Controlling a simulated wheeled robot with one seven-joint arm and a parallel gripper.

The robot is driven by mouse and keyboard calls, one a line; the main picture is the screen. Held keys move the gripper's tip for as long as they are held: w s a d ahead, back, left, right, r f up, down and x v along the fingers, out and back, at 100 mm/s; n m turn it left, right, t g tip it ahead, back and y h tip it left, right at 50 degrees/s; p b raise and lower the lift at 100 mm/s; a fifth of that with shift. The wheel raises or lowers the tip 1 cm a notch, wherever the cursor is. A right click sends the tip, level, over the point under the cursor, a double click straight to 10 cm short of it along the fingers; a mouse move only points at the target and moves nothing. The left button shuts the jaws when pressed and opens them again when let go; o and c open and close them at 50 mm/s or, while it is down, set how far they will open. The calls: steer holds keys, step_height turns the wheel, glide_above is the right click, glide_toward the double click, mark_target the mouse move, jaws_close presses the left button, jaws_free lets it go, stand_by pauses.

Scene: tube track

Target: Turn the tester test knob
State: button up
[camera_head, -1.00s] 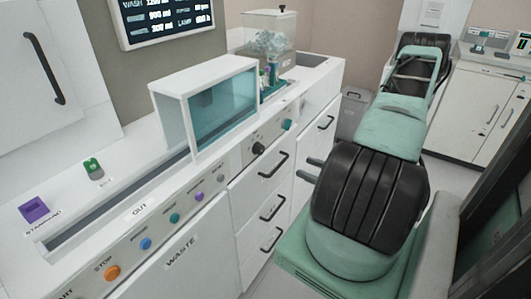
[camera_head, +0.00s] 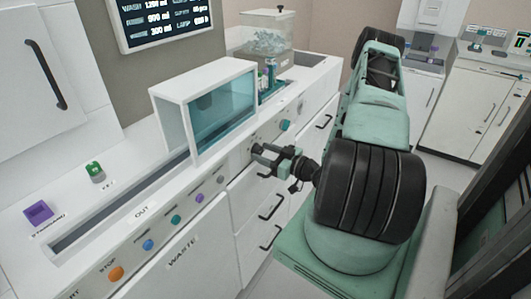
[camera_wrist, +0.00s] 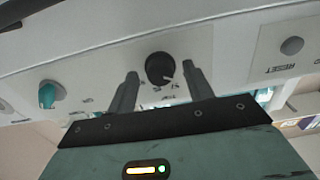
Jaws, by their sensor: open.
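A black round knob (camera_wrist: 160,68) with a pale pointer mark is on the white front panel. In the wrist view it lies between the tips of my open gripper (camera_wrist: 160,73), with a gap on each side. Whether the fingertips reach past its face I cannot tell. The printing beside it is partly hidden and hard to read. In the head view my gripper (camera_head: 264,159) is at the panel, and its fingers largely hide the black knob. A teal knob (camera_head: 285,126) sits farther along the panel, also in the wrist view (camera_wrist: 50,95).
A grey RESET button (camera_wrist: 291,46) is on the other side of the black knob. Several coloured buttons line the panel, including an orange STOP button (camera_head: 115,274). A glass-fronted box (camera_head: 222,108) stands on the counter above. Drawer handles (camera_head: 271,207) stick out below.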

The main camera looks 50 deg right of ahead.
steer(key=c, duration=1)
